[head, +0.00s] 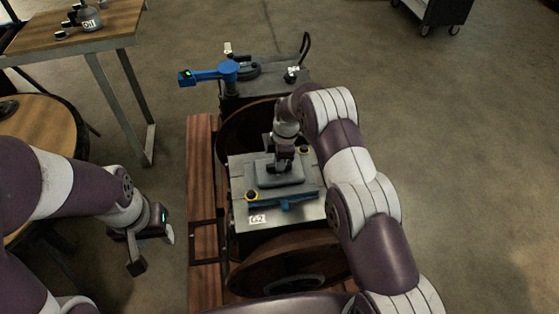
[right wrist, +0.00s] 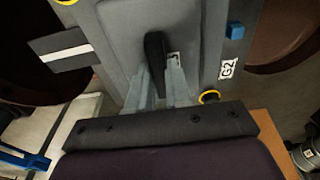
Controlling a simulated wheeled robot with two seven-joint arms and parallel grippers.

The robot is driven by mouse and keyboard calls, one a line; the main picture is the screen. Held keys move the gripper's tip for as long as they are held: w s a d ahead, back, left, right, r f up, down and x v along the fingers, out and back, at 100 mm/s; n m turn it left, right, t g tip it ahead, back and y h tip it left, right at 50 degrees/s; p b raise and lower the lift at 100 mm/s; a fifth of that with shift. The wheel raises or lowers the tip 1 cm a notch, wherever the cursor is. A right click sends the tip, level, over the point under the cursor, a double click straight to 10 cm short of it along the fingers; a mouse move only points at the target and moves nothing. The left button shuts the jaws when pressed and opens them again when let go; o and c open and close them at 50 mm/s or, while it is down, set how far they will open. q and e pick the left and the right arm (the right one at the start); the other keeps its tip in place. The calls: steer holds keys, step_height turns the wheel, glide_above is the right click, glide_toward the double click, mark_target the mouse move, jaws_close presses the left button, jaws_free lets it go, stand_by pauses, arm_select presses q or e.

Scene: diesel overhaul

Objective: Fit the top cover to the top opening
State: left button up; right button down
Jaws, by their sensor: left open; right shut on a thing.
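The top cover (head: 265,178) is a grey plate with a raised middle and a dark handle (right wrist: 154,50). My right gripper (head: 284,165) is shut on this handle from above; its fingers also show in the right wrist view (right wrist: 155,88). The cover is over the flat grey top of the engine (head: 240,222), marked G2. The top opening is hidden; I cannot tell whether the cover touches the surface. Blue edging (head: 285,204) and yellow rings (head: 252,196) show around the cover. My left gripper (head: 153,252) is open and empty, left of the engine.
A blue arm-like tool (head: 210,75) stands at the engine's far end, near a black hose (head: 305,45). Brown wheel-like discs (head: 280,265) flank the engine block. A wooden table (head: 75,30) with a labelled can is at upper left.

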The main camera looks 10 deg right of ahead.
steer(key=shift+f+b, duration=0.8)
steer(key=shift+b, duration=0.05)
stand_by(0.7)
stand_by(0.5)
steer(key=c, duration=1)
jaws_free()
steer(key=shift+o, duration=0.2)
step_height(320, 180, up, 13)
steer(key=d, duration=0.1)
steer(key=shift+d+f, duration=0.2)
steer(key=shift+d, duration=0.05)
